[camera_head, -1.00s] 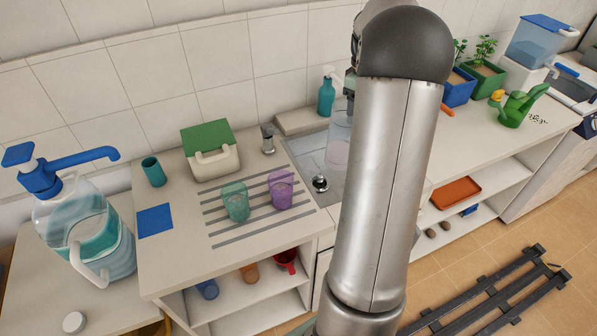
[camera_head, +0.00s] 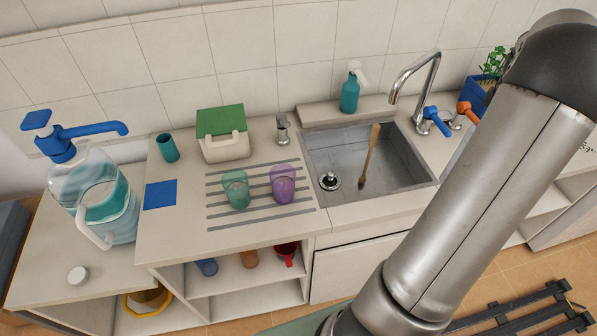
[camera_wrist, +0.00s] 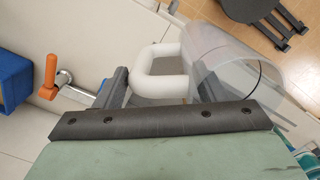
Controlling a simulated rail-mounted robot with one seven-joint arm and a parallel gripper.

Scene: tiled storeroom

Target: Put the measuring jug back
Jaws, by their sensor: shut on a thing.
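The measuring jug (camera_wrist: 235,62) is a clear, see-through vessel with a thick white handle (camera_wrist: 165,72), seen in the wrist view. My gripper (camera_wrist: 158,78) is shut on this handle, with a dark finger on either side and the jug's body to the right. In the head view my arm crosses the right side, and the gripper and nearly all of the jug are hidden behind it. A blue square mat (camera_head: 160,194) lies bare on the left counter.
The sink (camera_head: 400,165) holds a wooden-handled tool (camera_head: 370,155); its tap (camera_head: 412,75) has blue and orange levers. Teal (camera_head: 236,188) and purple (camera_head: 283,184) cups stand on the draining grooves. A green-lidded box (camera_head: 221,133), teal tumbler (camera_head: 167,148) and large pump dispenser (camera_head: 88,185) stand left.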

